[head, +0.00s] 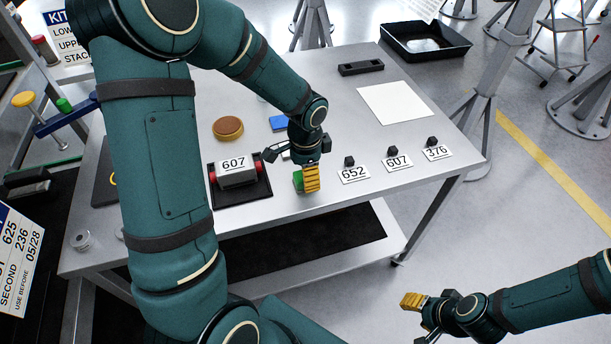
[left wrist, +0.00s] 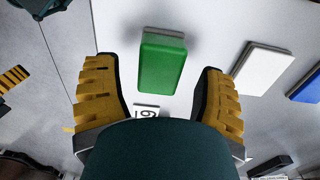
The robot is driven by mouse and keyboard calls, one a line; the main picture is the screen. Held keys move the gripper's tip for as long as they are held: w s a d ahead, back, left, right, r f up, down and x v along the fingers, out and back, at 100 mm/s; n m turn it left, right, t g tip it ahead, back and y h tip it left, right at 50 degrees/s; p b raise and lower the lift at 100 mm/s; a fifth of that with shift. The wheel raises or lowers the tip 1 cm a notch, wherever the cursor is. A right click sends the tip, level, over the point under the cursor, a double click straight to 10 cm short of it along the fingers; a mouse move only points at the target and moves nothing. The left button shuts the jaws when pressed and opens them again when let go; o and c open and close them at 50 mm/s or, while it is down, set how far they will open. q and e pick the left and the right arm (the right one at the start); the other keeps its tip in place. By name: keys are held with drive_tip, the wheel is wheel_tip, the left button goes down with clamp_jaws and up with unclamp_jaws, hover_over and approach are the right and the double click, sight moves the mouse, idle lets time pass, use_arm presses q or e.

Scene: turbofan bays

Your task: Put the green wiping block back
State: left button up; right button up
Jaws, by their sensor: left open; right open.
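The green wiping block (head: 298,181) is on the table near its front edge, partly hidden by my left gripper (head: 291,168). In the left wrist view the green block (left wrist: 162,62) shows between the two yellow-padded fingers of the left gripper (left wrist: 158,70), with a gap on each side. The left gripper is open and holds nothing. A white block (left wrist: 263,68) and a blue block (left wrist: 305,87) lie beside the green one; the blue block (head: 279,123) also shows in the head view. My right gripper (head: 420,318) is open and empty, off the table's front right.
A black tray (head: 240,197) left of the green block holds a grey part labelled 607 (head: 236,175) with red ends. Cards 652 (head: 354,175), 607 (head: 398,164) and 376 (head: 437,153) stand to the right. A brown round pad (head: 228,127) lies behind the tray.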

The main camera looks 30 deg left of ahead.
use_arm(q)
wheel_tip(320, 180, up, 9)
drive_tip(key=p, duration=0.1)
drive_tip(key=shift+r+p, duration=0.2)
drive_tip(key=shift+p, duration=0.2)
drive_tip(key=shift+f, duration=0.1)
